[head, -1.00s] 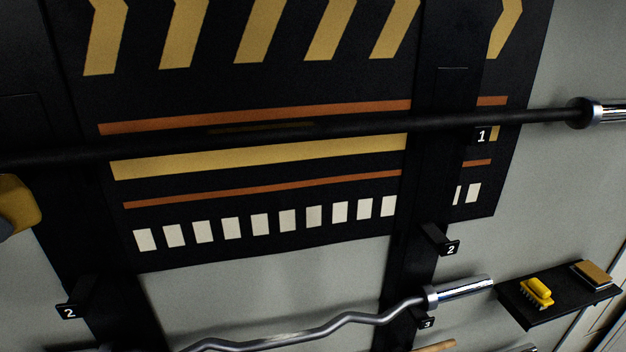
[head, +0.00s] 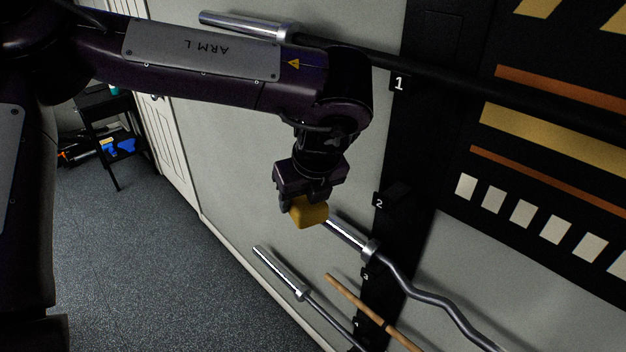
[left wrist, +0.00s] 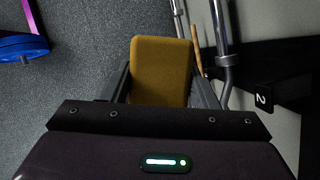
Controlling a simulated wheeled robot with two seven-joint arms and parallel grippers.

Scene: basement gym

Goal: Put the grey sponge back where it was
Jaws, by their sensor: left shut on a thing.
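My left gripper (head: 306,200) is shut on a mustard-yellow block (head: 310,214), in front of the wall near the end of the curved bar. In the left wrist view the block (left wrist: 161,70) sits between the two fingers and sticks out past them. Its visible faces are yellow-brown; no grey face shows, so I cannot tell that it is the grey sponge. No other sponge is in view now. My right gripper is not in view.
A black rack post (head: 395,170) with numbered hooks holds a long black bar (head: 480,80), a curved silver bar (head: 425,294) and a wooden stick (head: 360,308). A black stand (head: 108,132) is at the far left. Open floor (head: 150,260) lies below.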

